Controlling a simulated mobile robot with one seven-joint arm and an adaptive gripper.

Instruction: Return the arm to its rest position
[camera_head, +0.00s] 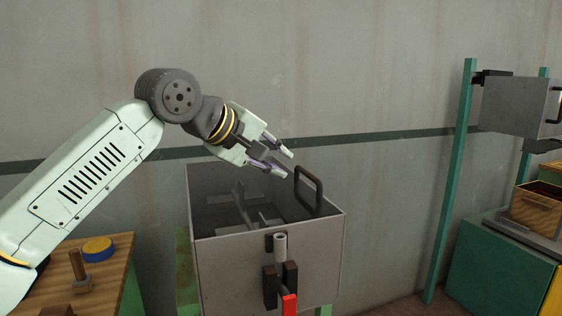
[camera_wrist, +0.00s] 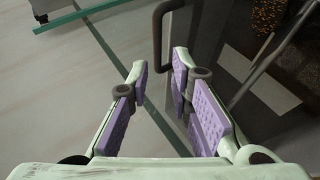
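My gripper (camera_head: 283,163) is at the end of my arm, which reaches in from the left in the head view. It hangs above the open grey metal box, beside the dark handle on its right rim. In the wrist view my gripper (camera_wrist: 158,85) shows two fingers with purple pads, spread apart with nothing between them. The handle (camera_head: 308,191) stands upright on the box's rim and looks close to the fingertips; whether they touch it I cannot tell. The handle also shows past the fingertips in the wrist view (camera_wrist: 158,38).
The grey box (camera_head: 268,262) has inner dividers and a red-tipped lever (camera_head: 289,303) in front. A wooden bench (camera_head: 110,265) with a bolt and a blue-yellow disc is at left. Green posts (camera_head: 458,180), another grey box (camera_head: 514,105) and a wooden crate (camera_head: 537,206) are at right.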

